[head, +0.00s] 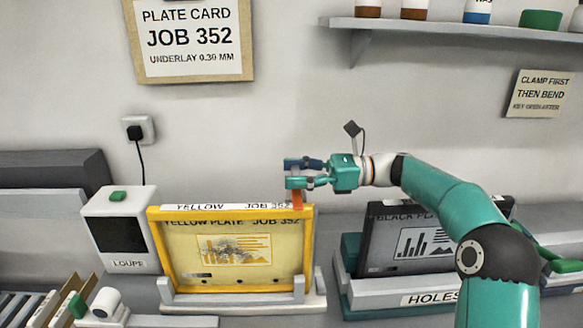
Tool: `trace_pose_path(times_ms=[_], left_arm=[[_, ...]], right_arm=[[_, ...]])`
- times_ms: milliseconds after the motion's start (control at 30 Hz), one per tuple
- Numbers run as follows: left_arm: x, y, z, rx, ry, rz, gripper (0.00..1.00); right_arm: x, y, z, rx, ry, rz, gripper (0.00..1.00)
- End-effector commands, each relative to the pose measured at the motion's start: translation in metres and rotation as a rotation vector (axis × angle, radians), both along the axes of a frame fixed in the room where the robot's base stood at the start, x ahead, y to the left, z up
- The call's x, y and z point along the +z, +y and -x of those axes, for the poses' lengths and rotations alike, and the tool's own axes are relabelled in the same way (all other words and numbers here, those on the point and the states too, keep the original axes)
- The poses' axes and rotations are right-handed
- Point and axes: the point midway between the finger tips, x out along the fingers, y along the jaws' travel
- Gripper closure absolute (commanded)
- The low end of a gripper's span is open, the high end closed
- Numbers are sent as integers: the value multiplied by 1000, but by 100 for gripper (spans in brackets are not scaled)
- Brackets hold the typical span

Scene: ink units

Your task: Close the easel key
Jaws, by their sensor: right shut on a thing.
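The yellow easel frame (309,245) stands upright in a light grey base and holds a yellow plate (195,250) marked JOB 352. A small orange-red key (298,200) stands up at the frame's top right corner. My right gripper (293,174) reaches in from the right, just above that corner, and is shut on the key. The fingers hide the key's upper part. How far the key is turned cannot be told. My left gripper is not in view.
A dark plate (385,240) stands in a holder marked HOLES (375,295) to the right, partly behind my right arm. A white loupe unit (146,262) stands left of the easel. A shelf (460,31) with jars runs above right.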

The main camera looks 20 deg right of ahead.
Motion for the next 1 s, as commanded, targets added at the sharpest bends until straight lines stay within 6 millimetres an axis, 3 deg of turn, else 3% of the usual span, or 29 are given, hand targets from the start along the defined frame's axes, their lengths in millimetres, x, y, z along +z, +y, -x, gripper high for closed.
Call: trace_pose_path(times_ms=[233,267,400,767,1000], left_arm=[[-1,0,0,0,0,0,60],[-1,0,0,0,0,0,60],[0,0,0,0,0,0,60],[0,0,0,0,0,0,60],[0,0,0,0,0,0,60]], right_arm=[[0,-1,1,-2,1,-1,100],[0,-1,1,-2,1,-1,35],[0,-1,1,-2,1,-1,12],[0,-3,1,-3,1,0,12],[-1,-28,10,-8,2,-1,12]])
